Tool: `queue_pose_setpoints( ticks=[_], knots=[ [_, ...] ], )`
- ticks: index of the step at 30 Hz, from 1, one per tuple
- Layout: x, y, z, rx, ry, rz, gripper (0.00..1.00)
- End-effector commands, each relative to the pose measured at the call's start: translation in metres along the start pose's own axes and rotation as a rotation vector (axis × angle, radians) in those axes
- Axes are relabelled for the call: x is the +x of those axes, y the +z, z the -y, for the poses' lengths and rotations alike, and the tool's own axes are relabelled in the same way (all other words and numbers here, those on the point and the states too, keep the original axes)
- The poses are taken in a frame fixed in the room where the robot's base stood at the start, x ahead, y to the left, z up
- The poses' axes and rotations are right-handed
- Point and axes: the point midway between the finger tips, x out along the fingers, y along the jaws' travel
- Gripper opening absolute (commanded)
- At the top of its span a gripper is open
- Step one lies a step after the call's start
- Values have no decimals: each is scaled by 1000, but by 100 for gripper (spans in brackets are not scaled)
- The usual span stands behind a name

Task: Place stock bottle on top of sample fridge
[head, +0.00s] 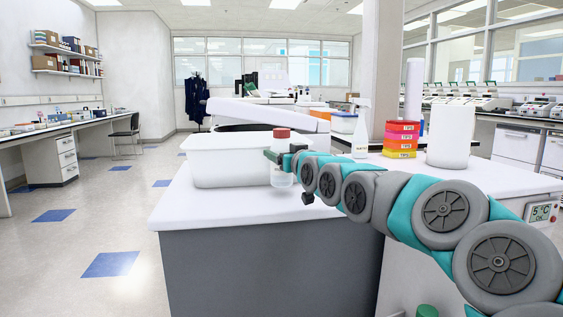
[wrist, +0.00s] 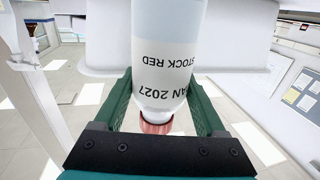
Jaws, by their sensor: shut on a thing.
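The stock bottle (head: 281,174) is a clear-white bottle with a red cap, upright in the head view in front of a white tub. In the wrist view the bottle (wrist: 165,65) shows a white label reading "STOCK RED", upside down in the picture. My gripper (head: 280,159) is shut on it near its upper part, with dark green fingers (wrist: 166,95) on both sides. I cannot tell whether the bottle's base touches the counter. A white unit with a "5 °C" display (head: 541,212) at the right edge looks like the sample fridge; my arm hides much of it.
The white tub (head: 228,165) stands right behind the bottle on the white counter (head: 190,215). A spray bottle (head: 361,135), stacked coloured tip boxes (head: 401,140) and a white canister (head: 450,135) stand farther right. The counter's front left is clear. A green lid (head: 427,311) shows at the bottom.

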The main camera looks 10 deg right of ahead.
Motion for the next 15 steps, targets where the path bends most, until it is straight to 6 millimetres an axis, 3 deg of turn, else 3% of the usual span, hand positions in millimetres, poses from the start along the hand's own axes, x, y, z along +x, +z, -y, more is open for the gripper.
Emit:
queue_pose_setpoints(
  ticks=[5,15],
  knots=[
    [0,22,0,0,0,2,0],
    [0,25,0,1,0,-1,0]
  ],
)
